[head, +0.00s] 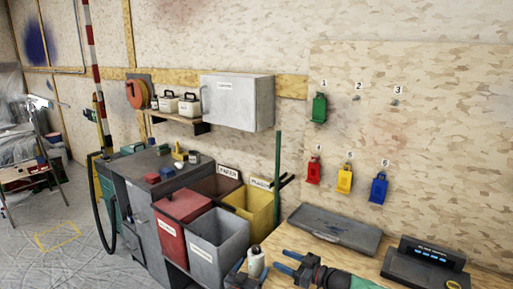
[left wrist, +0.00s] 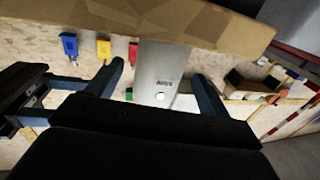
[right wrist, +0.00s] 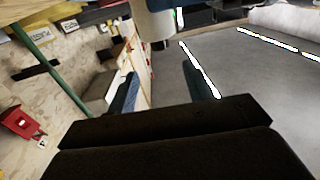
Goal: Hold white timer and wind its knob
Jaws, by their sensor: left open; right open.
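A small white upright object (head: 256,264) with a dark top stands near the table's front edge in the head view. It is likely the timer, but I cannot make out its knob. My left gripper (head: 249,273) is open, with blue fingertips on either side of it, partly cut off. My right gripper (head: 284,263) is open and empty, just right of the white object. Its fingers (right wrist: 163,88) also show apart in the right wrist view.
Several coloured tags (head: 344,180) hang on the wall. Bare tabletop shows between case and device.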

